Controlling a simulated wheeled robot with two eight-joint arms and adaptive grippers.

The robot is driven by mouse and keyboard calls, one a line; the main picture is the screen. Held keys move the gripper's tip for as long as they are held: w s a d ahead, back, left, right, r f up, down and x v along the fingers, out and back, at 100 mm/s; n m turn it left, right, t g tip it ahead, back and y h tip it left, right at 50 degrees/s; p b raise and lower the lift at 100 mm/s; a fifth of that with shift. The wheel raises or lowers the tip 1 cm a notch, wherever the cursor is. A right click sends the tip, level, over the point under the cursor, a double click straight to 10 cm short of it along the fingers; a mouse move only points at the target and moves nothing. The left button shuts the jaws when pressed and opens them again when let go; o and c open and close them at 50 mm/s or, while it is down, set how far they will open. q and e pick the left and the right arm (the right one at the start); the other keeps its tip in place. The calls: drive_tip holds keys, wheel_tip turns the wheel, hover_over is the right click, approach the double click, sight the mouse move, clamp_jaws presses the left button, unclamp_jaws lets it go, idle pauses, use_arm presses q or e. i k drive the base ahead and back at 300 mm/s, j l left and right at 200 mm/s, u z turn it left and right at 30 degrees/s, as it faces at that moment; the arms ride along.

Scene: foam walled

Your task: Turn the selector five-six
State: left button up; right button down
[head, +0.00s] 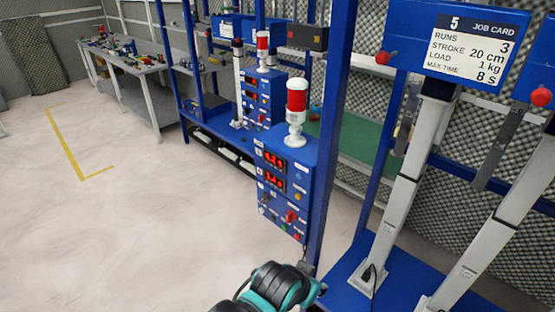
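A blue control box (270,200) stands at the centre, beside a blue post, with two red digital displays (273,172) on its front. A red knob (291,217), which looks like a selector, sits low on the right of that front among small buttons. Its label and exact setting are too small to read. A teal and black arm part of mine (278,287) shows at the bottom, below the box and apart from the knob. I cannot tell which arm it is. No gripper fingers can be made out clearly.
A red and white beacon (297,105) tops the box. A similar blue box (262,98) stands farther back. A blue post (333,130) rises just right of the box. Pale struts (400,200) and a job card (470,45) are at right. Floor at left is clear.

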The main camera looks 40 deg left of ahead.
sight(266, 197)
drive_tip(key=u, duration=1.25)
drive_tip(key=k, duration=0.25)
